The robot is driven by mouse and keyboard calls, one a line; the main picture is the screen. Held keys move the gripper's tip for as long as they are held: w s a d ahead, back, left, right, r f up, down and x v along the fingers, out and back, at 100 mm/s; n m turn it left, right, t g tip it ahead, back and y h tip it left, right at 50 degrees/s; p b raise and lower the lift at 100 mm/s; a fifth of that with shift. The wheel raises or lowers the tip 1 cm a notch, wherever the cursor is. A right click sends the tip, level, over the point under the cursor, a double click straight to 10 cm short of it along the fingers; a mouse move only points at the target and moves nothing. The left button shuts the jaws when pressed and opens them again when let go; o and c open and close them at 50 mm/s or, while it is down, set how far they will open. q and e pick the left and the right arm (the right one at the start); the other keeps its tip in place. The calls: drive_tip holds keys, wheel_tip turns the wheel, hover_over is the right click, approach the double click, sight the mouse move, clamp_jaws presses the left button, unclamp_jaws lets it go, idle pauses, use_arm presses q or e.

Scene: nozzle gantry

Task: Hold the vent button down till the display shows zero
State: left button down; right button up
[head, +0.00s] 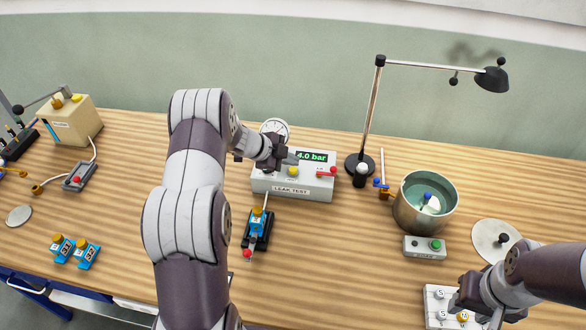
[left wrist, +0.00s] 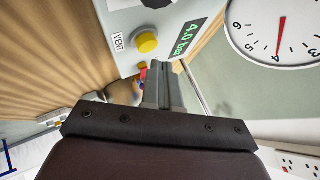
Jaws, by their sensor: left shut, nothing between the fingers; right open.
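The grey leak test box (head: 265,181) stands mid-bench. Its display (head: 312,156) reads 4.0 bar; the display (left wrist: 190,38) shows the same in the left wrist view. The yellow vent button (head: 293,171) is on the box's top; in the left wrist view the button (left wrist: 146,42) stands out beside the VENT label (left wrist: 118,42). My left gripper (head: 291,158) is shut and empty, just above the box near the button. In the left wrist view its fingertips (left wrist: 164,68) appear beside the button, not over it. My right gripper (head: 484,316) is open at the lower right.
A round gauge (head: 274,128) stands behind the box, its needle (left wrist: 281,35) near 4. A red-handled valve (head: 327,172) sits right of the button. A blue fixture (head: 258,228) is in front; a lamp (head: 361,162) and a metal pot (head: 420,210) stand to the right.

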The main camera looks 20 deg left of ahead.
sight(290, 170)
use_arm(q)
drive_tip(key=shift+f, duration=0.4)
drive_tip(key=shift+f, duration=0.5)
idle(0.8)
drive_tip(key=shift+r, duration=0.1)
idle(1.8)
drive_tip(key=shift+r+p, duration=0.75)
drive_tip(key=shift+r, duration=0.05)
wheel_tip(290, 170, up, 5)
drive_tip(key=p, duration=0.5)
drive_tip(key=shift+r, duration=0.1)
